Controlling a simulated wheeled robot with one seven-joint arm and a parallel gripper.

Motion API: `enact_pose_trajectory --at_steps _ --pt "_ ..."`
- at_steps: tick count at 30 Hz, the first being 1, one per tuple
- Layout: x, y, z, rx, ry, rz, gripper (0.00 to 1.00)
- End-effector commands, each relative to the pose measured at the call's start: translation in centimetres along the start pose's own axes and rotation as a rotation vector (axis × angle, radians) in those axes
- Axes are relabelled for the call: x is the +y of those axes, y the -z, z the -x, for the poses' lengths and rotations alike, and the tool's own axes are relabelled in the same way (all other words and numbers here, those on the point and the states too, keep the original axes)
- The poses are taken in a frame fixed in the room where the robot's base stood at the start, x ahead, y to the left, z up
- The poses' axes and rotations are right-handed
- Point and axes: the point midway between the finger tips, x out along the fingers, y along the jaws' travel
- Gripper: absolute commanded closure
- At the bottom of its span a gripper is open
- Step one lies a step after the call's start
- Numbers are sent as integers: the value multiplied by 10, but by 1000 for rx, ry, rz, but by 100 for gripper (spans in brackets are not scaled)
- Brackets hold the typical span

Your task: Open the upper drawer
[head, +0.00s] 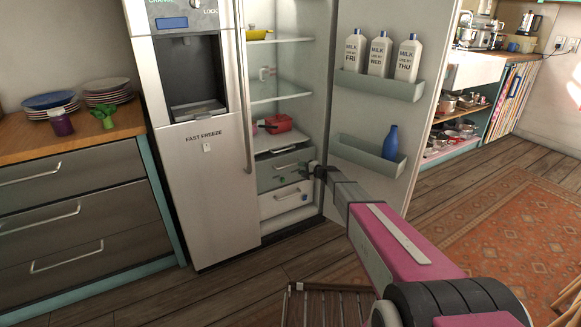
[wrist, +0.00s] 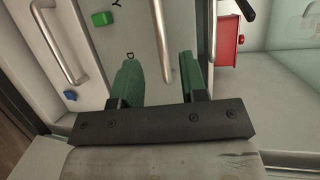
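The upper drawer (head: 272,176) is a grey-green front low in the open fridge, above a white lower drawer (head: 276,205). It looks shut. My gripper reaches in from the right, close to its front. In the wrist view my gripper (wrist: 158,76) is open, with two green-padded fingers apart. The upper drawer's metal handle (wrist: 160,38) shows as a bar between the fingers in the picture. I cannot tell whether the fingers reach around it or touch it. The lower drawer's handle (wrist: 60,42) is at the left.
A red pot (head: 273,123) sits on the shelf above the drawers. A slatted object (head: 325,305) lies low in front. Counter drawers (head: 70,195) are at left.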

Motion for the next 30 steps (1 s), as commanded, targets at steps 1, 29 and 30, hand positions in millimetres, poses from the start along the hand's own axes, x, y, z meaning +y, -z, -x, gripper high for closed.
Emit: enact_pose_trajectory --at_steps 1,29,30 --pt "0 1 -9 -1 0 0 60" --pt "0 0 -89 -1 -1 0 93" --pt "0 0 -89 -1 -1 0 100"
